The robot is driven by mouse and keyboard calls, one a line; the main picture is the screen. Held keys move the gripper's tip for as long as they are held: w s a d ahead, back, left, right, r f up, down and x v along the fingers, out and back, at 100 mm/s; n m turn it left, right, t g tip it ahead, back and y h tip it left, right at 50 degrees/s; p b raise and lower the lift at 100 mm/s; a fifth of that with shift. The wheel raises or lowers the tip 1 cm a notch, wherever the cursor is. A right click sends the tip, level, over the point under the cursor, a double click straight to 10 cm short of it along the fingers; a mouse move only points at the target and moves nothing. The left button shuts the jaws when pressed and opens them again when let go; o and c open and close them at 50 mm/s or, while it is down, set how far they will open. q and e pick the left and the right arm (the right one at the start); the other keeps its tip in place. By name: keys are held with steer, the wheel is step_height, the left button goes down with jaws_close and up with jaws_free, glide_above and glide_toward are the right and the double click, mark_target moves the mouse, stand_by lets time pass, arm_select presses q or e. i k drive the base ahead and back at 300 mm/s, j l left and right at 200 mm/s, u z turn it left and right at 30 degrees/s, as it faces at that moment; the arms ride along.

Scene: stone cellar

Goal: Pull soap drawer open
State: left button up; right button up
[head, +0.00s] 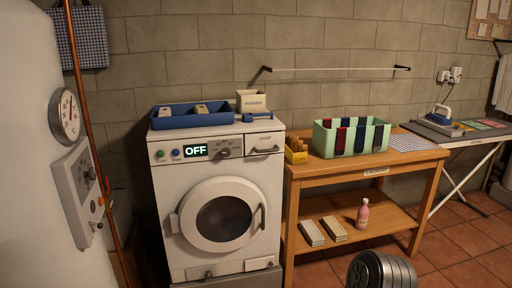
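The soap drawer (265,140) is at the top right of the white washing machine's front (163,215). It has a small label and a dark bar handle (263,151) below the label. The drawer front looks flush with the machine, so it appears shut. The control panel beside it has a display (196,150) reading OFF and a knob (224,153). The round door (187,215) below looks shut. Neither of my grippers shows in the head view.
A blue tray (170,122), a powder box (251,101) and a blue scoop (257,117) rest on the machine. A wooden table (300,171) with a green divided bin (324,141) stands close on the right. A white tank (30,130) and copper pipe stand at left.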

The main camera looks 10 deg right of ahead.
mark_target(265, 142)
steer(key=i+j+z, duration=0.1)
steer(key=i+z, duration=0.25)
steer(key=i+j+z, duration=0.3)
steer(key=i, duration=0.25)
steer(key=i+j+z, duration=0.35)
steer(key=i+l, duration=0.05)
